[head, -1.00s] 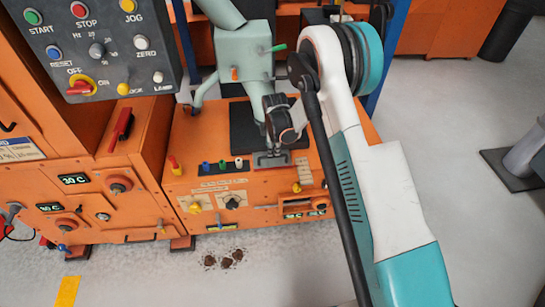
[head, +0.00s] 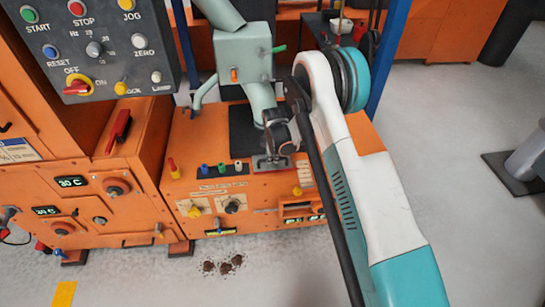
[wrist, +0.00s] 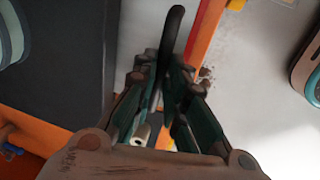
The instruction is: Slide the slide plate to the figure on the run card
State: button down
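My gripper (head: 272,163) is low over the top of the orange machine, by the dark pad under the grey-green chute. In the wrist view, my gripper (wrist: 168,75) has a finger on each side of a black curved bar (wrist: 174,30). The bar stands in front of a pale grey surface. Whether the fingers press on the bar is not clear. I cannot surely pick out the slide plate; the arm hides part of the machine's top and front. A pale marked strip (head: 304,176) shows beside the gripper. No figure on a run card is readable.
The grey control box (head: 95,45) hangs at upper left. The grey-green chute (head: 243,55) stands close behind my gripper. Coloured buttons (head: 222,168) and a black knob (head: 232,206) line the machine's front. Brown crumbs (head: 222,265) lie on the floor.

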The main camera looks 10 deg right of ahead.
jog(key=shift+s, duration=0.1)
jog(key=shift+s, duration=1.2)
jog(key=c, duration=1.6)
grip_release()
jog(key=shift+c, duration=0.2)
notch_tip(320, 180, up, 12)
jog(key=s, duration=0.2)
jog(key=shift+s+f, duration=0.1)
jog(key=shift+f, duration=0.05)
